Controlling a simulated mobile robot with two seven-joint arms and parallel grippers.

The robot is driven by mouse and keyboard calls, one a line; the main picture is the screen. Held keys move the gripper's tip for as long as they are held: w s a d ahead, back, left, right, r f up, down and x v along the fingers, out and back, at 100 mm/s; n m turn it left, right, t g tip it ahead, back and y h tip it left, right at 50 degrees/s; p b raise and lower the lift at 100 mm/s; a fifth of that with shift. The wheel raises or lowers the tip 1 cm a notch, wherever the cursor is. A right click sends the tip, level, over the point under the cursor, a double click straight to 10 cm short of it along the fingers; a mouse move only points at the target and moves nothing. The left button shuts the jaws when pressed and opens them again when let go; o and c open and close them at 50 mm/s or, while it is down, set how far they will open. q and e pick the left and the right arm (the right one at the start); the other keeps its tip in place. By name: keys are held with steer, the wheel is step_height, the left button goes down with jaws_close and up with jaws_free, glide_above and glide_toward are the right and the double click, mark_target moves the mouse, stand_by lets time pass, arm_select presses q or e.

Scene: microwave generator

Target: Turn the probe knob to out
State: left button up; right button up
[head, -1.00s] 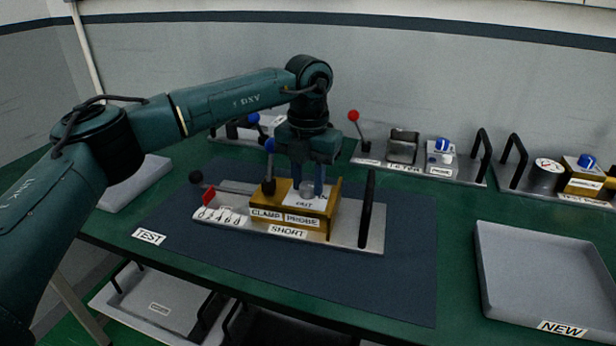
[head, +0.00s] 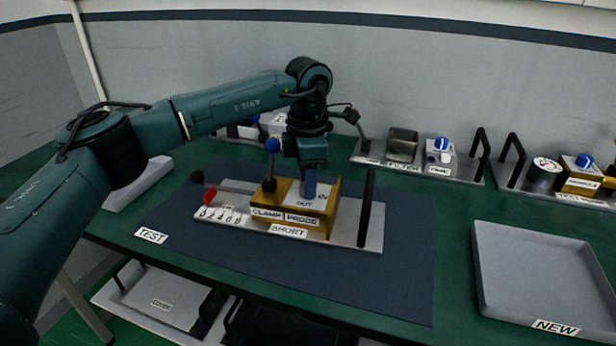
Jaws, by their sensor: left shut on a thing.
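The probe knob sits on the gold fixture block (head: 325,222) of the SHORT unit, above the PROBE label (head: 301,219). My left gripper (head: 309,192) points straight down over it, shut on the knob, which the fingers almost wholly hide. The white plate (head: 292,196) around the knob carries the word OUT on its near side and part of another word at the right. Beside it stands the clamp lever with a blue ball (head: 272,145), above the CLAMP label (head: 267,214). My right gripper is not in view.
A black upright handle (head: 366,208) stands right of the block. A red flag-like part (head: 210,197) is at the unit's left. The unit rests on a dark mat (head: 400,270). A grey NEW tray (head: 540,270) lies at right.

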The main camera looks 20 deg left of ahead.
arm_select(q)
steer(key=m, duration=0.4)
steer(key=shift+m, duration=0.3)
stand_by(0.4)
steer(key=o, duration=1)
steer(key=shift+r, duration=0.1)
step_height(320, 180, up, 13)
steer(key=shift+r, duration=0.1)
